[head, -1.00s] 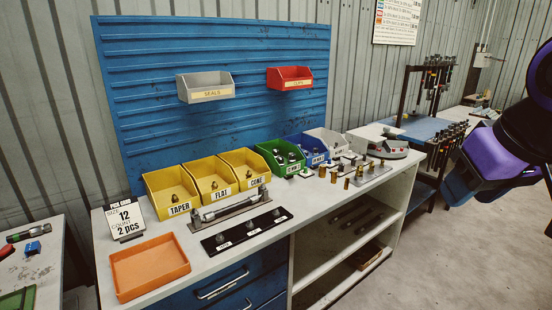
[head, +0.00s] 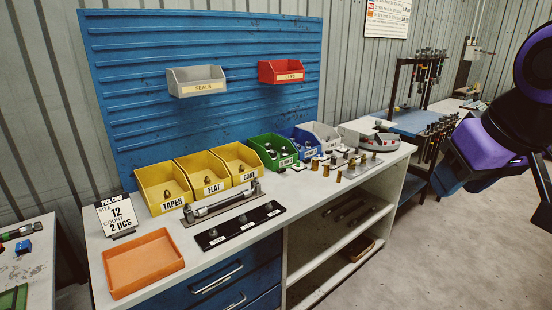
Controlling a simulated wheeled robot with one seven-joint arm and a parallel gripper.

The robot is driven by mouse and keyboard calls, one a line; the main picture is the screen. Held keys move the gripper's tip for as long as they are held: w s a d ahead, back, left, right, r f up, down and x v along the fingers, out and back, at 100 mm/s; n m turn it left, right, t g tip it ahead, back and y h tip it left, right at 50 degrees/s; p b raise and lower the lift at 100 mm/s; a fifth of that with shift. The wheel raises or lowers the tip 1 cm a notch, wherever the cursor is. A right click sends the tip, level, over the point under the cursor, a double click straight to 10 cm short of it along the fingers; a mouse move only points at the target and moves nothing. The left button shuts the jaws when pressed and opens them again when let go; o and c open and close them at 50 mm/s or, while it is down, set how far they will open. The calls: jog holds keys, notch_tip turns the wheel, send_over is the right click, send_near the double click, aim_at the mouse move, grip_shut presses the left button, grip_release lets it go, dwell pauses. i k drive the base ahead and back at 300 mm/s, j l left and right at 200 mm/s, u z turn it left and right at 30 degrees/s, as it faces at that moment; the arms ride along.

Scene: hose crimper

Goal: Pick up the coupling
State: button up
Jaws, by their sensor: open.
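I cannot tell for certain which part is the coupling. A silvery cylindrical piece (head: 216,206) lies in a holder (head: 257,188) with end blocks on the bench, in front of the yellow bins. Small metal fittings sit in the yellow TAPER bin (head: 171,206), the FLAT bin (head: 217,187) and the CONE bin (head: 248,176). More parts show in the green bin (head: 287,161) and the blue bin (head: 313,152). My purple and black arm is at the right edge, well away from these parts. My gripper cannot be made out; the picture edge cuts off the arm's end.
The bench top (head: 300,205) carries an empty orange tray (head: 144,264), a sign (head: 116,214) reading size 12, 2 pcs, a black labelled strip (head: 240,226) and several brass pieces (head: 339,176). Grey (head: 197,80) and red (head: 281,71) bins hang above. Floor at right is clear.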

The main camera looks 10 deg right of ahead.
aim_at(284, 153)
jog(key=i+l+u, duration=0.25)
jog(key=i+l, duration=0.3)
jog(key=i+l+u, duration=0.15)
jog(key=i+l, duration=0.15)
jog(key=i+l+u, duration=0.1)
jog(key=i+l, duration=0.15)
jog(key=i+l+u, duration=0.15)
jog(key=l, duration=0.35)
jog(key=i+l+u, duration=0.1)
jog(key=i+l, duration=0.2)
jog(key=i+l+u, duration=0.15)
jog(key=l, duration=0.35)
jog(key=i+l+u, duration=0.1)
jog(key=i+l, duration=0.15)
jog(key=l, duration=0.15)
